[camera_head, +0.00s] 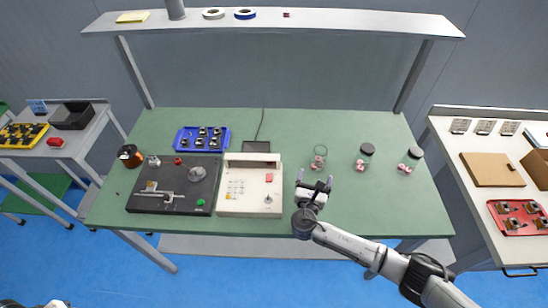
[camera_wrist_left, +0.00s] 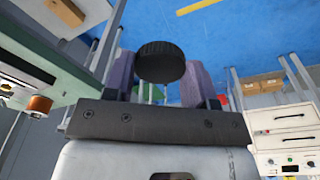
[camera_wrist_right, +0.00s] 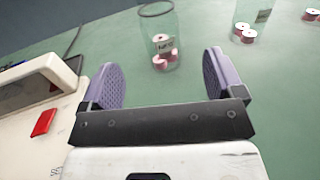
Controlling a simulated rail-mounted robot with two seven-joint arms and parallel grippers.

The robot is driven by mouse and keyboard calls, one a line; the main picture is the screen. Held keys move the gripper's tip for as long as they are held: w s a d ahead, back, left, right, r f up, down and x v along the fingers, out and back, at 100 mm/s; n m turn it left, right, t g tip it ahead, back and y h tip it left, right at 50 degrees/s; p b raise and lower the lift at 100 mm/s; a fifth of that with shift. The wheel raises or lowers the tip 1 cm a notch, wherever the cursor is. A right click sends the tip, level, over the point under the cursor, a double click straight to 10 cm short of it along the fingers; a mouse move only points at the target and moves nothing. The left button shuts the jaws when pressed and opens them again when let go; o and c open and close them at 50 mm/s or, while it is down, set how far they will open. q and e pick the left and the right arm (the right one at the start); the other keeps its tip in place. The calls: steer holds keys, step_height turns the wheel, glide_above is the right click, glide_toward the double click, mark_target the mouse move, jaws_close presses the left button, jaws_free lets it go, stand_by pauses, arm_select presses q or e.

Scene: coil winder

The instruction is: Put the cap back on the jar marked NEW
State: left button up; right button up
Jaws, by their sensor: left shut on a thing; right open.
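The open jar (camera_head: 319,157) stands on the green table right of the winder's control box. In the right wrist view the jar (camera_wrist_right: 160,40) is clear, uncapped, labelled NEW, with pink-and-white spools inside. My right gripper (camera_head: 315,184) is open and empty in front of this jar; in its wrist view the two purple fingers (camera_wrist_right: 161,76) are wide apart, with the jar beyond them. My left gripper (camera_wrist_left: 160,82) is shut on a round black ribbed cap (camera_wrist_left: 161,62), held away from the table over the blue floor. In the head view the left gripper and cap are not visible.
The winder (camera_head: 172,205), control box (camera_head: 235,203) and blue tray (camera_head: 186,147) fill the table's left half. A copper-coloured spool (camera_head: 130,155) is at the left edge. A shelf (camera_head: 330,20) spans above.

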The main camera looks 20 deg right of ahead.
mark_target(319, 160)
arm_select(q)
steer(key=shift+f+b, duration=0.5)
steer(key=shift+f, duration=0.15)
arm_select(e)
steer(key=x, duration=0.6)
arm_select(q)
steer(key=shift+f, duration=0.2)
arm_select(e)
steer(key=shift+w+d, duration=0.2)
steer(key=shift+b+x, duration=0.85)
steer(key=shift+x, duration=1.35)
arm_select(q)
steer(key=shift+f, duration=0.6)
arm_select(e)
steer(key=shift+c, duration=0.4)
